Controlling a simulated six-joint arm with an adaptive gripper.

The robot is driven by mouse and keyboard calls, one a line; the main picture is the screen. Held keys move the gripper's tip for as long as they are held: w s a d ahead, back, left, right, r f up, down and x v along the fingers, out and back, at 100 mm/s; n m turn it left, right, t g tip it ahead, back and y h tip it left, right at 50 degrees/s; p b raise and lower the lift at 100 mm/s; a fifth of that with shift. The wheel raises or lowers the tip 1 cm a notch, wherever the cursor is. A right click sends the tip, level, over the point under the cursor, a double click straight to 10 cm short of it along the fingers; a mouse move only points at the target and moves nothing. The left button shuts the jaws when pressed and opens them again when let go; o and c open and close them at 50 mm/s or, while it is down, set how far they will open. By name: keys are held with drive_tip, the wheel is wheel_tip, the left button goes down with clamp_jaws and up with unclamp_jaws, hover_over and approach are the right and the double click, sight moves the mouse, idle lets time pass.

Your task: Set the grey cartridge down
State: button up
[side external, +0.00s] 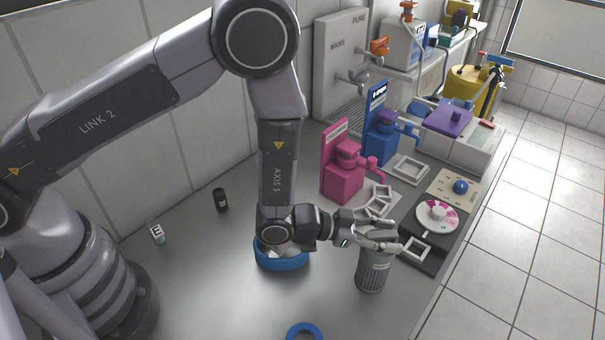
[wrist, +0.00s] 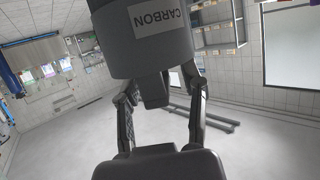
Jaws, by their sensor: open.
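The grey cartridge (side external: 373,272) stands upright on the grey bench near its front edge, with ribbed sides. My gripper (side external: 384,236) is at its top, with the fingers apart on either side of the cartridge's upper end. In the wrist view the cartridge (wrist: 115,42) fills the top middle, with a "CARBON" label on it. Its narrower end sits between the two open fingers (wrist: 162,92). Contact between the fingers and the cartridge cannot be told.
A blue bowl (side external: 282,263) with pale contents sits under my wrist. A pink dispenser (side external: 345,180) and a blue one (side external: 381,140) stand behind. A black plate with a dial (side external: 437,215) is right of the cartridge. A blue ring (side external: 304,331) lies in front; bench between is clear.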

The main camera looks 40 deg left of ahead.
drive_tip(key=v, duration=0.4)
wheel_tip(320, 180, up, 7)
drive_tip(key=shift+w+d+f, duration=0.1)
drive_tip(key=shift+w+d, duration=0.05)
drive_tip(key=shift+w, duration=0.05)
drive_tip(key=w+a+r+n+y, duration=0.2)
drive_tip(key=w+a+r+y, duration=0.15)
drive_tip(key=a+r, duration=0.55)
drive_tip(key=s+a+r+n+y, duration=0.2)
drive_tip(key=s+a+r, duration=0.15)
drive_tip(key=a, duration=0.25)
drive_tip(key=s+a+r+n+y, duration=0.1)
drive_tip(key=s+a+r+y, duration=0.1)
drive_tip(key=a+r, duration=0.4)
drive_tip(key=s+a+r+n+g+y, duration=0.1)
drive_tip(key=s+a, duration=0.4)
drive_tip(key=s, duration=0.5)
drive_tip(key=s+a+r+n+g+y, duration=0.1)
drive_tip(key=s+a, duration=0.4)
drive_tip(key=s, duration=0.5)
drive_tip(key=n+g+y, duration=0.1)
drive_tip(key=n+g, duration=0.1)
drive_tip(key=shift+a+r+g, duration=0.15)
drive_tip(key=shift+r+g, duration=0.15)
drive_tip(key=shift+r, duration=0.05)
